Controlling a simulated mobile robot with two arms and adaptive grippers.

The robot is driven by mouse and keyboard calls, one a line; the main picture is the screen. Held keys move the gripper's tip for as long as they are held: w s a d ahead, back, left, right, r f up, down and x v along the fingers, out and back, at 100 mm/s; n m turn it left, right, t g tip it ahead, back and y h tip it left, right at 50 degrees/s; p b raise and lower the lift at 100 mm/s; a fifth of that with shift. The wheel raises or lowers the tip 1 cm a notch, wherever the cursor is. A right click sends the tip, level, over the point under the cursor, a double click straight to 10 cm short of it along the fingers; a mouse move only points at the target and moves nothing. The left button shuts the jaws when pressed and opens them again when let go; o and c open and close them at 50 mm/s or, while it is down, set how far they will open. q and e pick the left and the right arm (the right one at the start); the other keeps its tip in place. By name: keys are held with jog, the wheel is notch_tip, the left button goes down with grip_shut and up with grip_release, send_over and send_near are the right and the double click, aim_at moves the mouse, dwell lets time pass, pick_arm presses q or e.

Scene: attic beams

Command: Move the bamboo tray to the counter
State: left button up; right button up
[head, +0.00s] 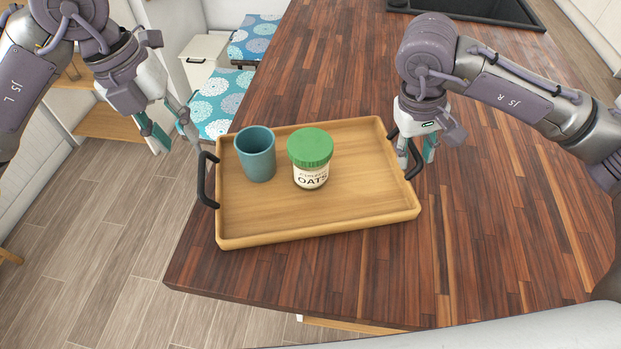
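The bamboo tray (345,215) appears to rest on the dark wood counter (480,220), near its left edge. I cannot rule out a small gap under it. A teal cup (257,160) and an oats jar with a green lid (311,160) stand upright on it. My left gripper (176,145) is open and empty, up and left of the tray's left black handle (206,182), apart from it. My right gripper (416,160) is at the right black handle (414,166), its fingers spread on either side of it; contact is unclear.
A black cooktop (470,10) lies at the counter's far end. Chairs with blue patterned cushions (215,105) stand beyond the counter's left edge. Wood floor (110,220) is open at left. The counter right of the tray is clear.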

jog(key=shift+a+r, duration=0.1)
jog(key=shift+r, duration=0.2)
pick_arm(q)
jog(key=r, duration=0.2)
jog(key=shift+a+r, duration=0.25)
jog(key=shift+r, duration=0.15)
pick_arm(e)
notch_tip(320, 180, up, 11)
jog(key=a, duration=0.2)
jog(key=shift+s+a, duration=0.1)
